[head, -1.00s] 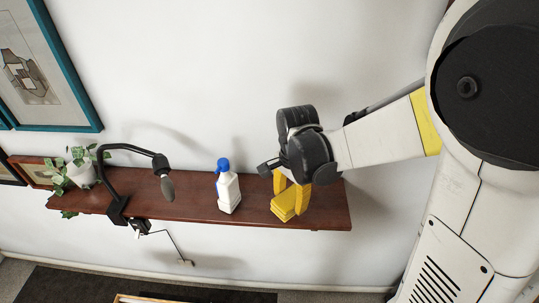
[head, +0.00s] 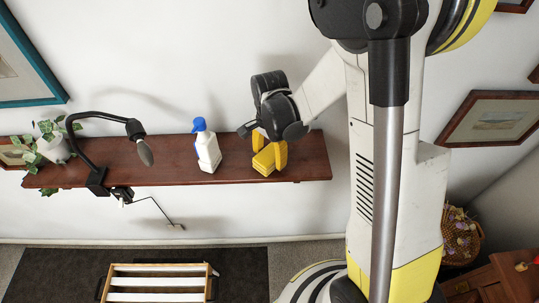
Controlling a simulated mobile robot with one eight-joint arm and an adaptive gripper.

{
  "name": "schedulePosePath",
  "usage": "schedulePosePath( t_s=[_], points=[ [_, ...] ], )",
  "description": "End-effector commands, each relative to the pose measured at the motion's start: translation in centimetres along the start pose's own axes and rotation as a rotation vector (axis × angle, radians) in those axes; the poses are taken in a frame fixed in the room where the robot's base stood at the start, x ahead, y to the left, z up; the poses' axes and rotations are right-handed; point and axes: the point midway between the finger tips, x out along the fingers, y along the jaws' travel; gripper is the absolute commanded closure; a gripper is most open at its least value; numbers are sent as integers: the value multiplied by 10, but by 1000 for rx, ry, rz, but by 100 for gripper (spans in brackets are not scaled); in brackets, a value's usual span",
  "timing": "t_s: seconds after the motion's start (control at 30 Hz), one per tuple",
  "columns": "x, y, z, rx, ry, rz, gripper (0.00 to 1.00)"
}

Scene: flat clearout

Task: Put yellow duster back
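The yellow duster (head: 264,163), a folded, layered pad, lies on the brown wall shelf (head: 165,173) near its right end. My gripper (head: 269,148) reaches down over it from above. Its two yellow fingers stand apart, one at the duster's right side and one behind its left part. The left fingertip is hidden by the duster. The fingers and duster are the same colour, so I cannot tell whether the fingers press on it.
A white spray bottle with a blue top (head: 207,148) stands close left of the duster. A black clamp lamp (head: 97,170) and a potted plant (head: 53,148) are farther left. A slatted wooden rack (head: 157,283) is on the floor below.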

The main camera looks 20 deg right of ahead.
Motion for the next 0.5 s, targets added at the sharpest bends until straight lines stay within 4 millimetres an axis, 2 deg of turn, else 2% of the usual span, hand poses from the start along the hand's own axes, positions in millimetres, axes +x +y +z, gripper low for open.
schedulePosePath(
  t_s=[0.37,0.5],
  points=[
    [-3,0,0,0,0,0,27],
    [-20,0,0,0,0,0,27]
  ],
)
